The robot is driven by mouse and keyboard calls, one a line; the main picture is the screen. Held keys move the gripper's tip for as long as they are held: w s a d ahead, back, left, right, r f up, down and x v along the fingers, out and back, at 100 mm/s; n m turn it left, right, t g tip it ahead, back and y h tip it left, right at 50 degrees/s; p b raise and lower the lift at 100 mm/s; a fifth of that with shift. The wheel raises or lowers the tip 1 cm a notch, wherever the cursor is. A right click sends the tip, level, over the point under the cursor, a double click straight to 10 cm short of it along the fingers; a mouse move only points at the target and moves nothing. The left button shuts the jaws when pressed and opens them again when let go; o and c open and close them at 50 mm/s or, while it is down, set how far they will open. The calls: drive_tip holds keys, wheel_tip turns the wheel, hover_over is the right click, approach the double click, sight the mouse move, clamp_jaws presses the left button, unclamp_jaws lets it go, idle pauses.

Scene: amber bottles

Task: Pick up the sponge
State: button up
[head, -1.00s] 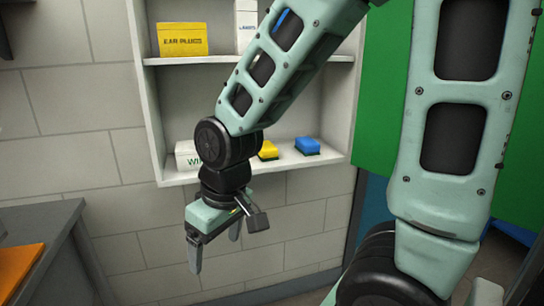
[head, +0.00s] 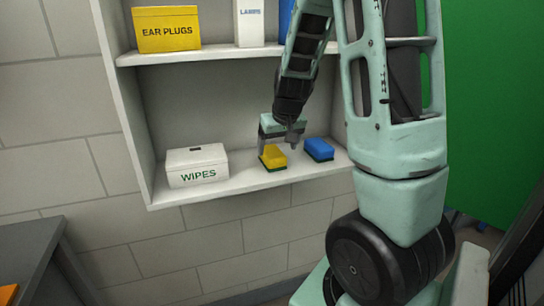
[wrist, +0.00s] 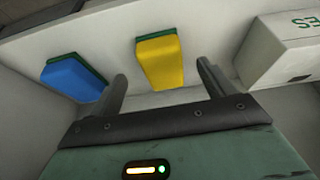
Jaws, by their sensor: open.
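A yellow sponge with a green base (head: 273,157) lies on the lower shelf. A blue sponge with a green base (head: 319,149) lies to its right. My gripper (head: 277,147) is at the lower shelf, around or just above the yellow sponge in the head view. In the wrist view the yellow sponge (wrist: 160,61) shows beyond and between my open, empty fingers (wrist: 165,82). The blue sponge (wrist: 74,77) is outside the left finger there. I cannot tell whether a finger touches either sponge.
A white wipes box (head: 197,166) stands left on the lower shelf (head: 238,180); it shows at right in the wrist view (wrist: 281,45). The upper shelf (head: 215,54) holds a yellow ear plugs box (head: 166,30) and a white box (head: 249,23). Free shelf lies between wipes and yellow sponge.

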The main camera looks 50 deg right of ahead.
sight(273, 152)
drive_tip(key=shift+w+d, duration=0.4)
drive_tip(key=shift+w, duration=0.4)
drive_tip(key=x, duration=0.5)
drive_tip(key=shift+w, duration=0.1)
drive_tip(key=c, duration=1.1)
